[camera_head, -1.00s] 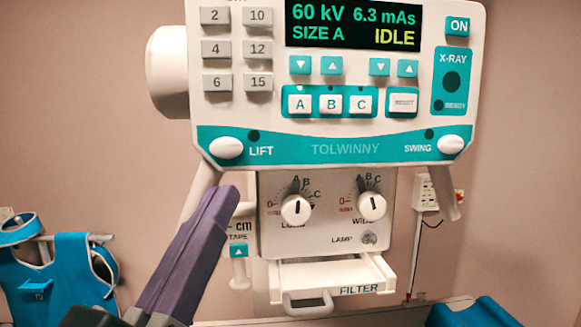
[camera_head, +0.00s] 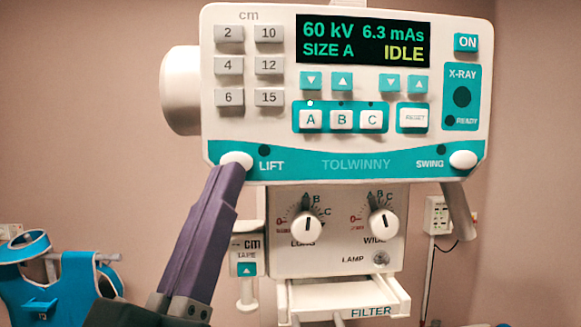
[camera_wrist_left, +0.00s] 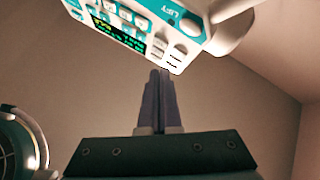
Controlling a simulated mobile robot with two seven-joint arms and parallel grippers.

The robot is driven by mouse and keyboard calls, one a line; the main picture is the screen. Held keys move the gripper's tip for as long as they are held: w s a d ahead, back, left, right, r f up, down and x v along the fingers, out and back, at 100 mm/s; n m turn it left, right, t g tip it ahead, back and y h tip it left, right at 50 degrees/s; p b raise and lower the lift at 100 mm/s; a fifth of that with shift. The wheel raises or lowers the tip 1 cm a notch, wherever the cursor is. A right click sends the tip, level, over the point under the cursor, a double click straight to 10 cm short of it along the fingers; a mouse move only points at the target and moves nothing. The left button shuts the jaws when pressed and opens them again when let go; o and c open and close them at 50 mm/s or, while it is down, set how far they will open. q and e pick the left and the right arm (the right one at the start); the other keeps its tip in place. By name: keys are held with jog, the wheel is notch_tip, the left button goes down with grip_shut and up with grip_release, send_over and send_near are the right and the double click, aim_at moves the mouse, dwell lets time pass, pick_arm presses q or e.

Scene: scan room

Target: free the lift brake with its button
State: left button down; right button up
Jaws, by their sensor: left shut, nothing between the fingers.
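The lift button (camera_head: 237,160) is a white oval on the teal strip at the lower left of the control panel (camera_head: 340,165), beside the word LIFT. The small lamp above it is dark. My left gripper (camera_head: 230,170) is shut and empty, its purple fingertips at the lower edge of the lift button in the head view. I cannot tell whether they touch it. In the left wrist view the shut fingers (camera_wrist_left: 159,75) point up towards the panel, and the lift button (camera_wrist_left: 190,27) shows up and to the right of the tips. My right gripper is out of view.
The swing button (camera_head: 463,160) is at the panel's right end. Below the panel are two knobs, long (camera_head: 307,227) and wide (camera_head: 383,224), and a filter drawer (camera_head: 345,300). The tape holder (camera_head: 246,255) is close to my left arm. A blue apron (camera_head: 60,285) hangs at left.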

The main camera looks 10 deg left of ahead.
aim_at(245, 142)
pick_arm(q)
jog(key=shift+w+a+b, duration=0.3)
jog(key=shift+w+b, duration=0.05)
jog(key=shift+w, duration=0.6)
jog(key=shift+w+a+b, duration=0.25)
jog(key=shift+w+b, duration=0.1)
jog(key=shift+w, duration=0.6)
jog(key=shift+w+a+b, duration=0.3)
jog(key=shift+w+b, duration=0.05)
jog(key=shift+w, duration=0.6)
jog(key=shift+w, duration=0.1)
jog(key=shift+w+a, duration=0.1)
jog(key=shift+w, duration=0.2)
jog(key=shift+w+a+b, duration=0.1)
jog(key=shift+w+b, duration=0.25)
jog(key=shift+b, duration=0.15)
dwell(0.5)
jog(key=shift+s+d+p, duration=0.2)
jog(key=shift+s+p, duration=0.2)
jog(key=shift+s, duration=0.4)
